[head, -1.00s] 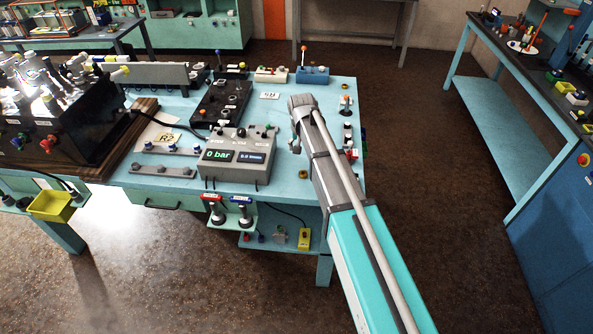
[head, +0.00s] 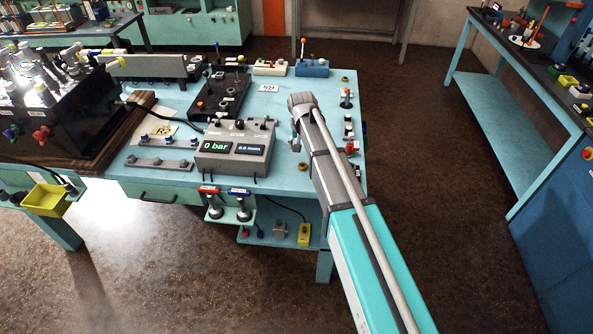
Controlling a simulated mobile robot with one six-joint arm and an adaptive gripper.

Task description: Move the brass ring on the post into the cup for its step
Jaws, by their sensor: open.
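My arm reaches from the bottom right over the right end of the turquoise bench (head: 285,185). My gripper (head: 299,124) is at its far end, above the bench, open; its fingertips are largely hidden by the wrist and too small to make out. A small brass-coloured ring shape (head: 345,79) is at the bench's far right corner, and another (head: 302,167) is near the front right. I cannot tell which of these is the task's ring or cup.
A grey gauge box (head: 234,152) reading 0 bar stands left of my arm. A black valve block (head: 218,97) and a blue lever box (head: 312,68) are behind. A dark machine (head: 70,125) fills the left. Open floor lies right of the bench.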

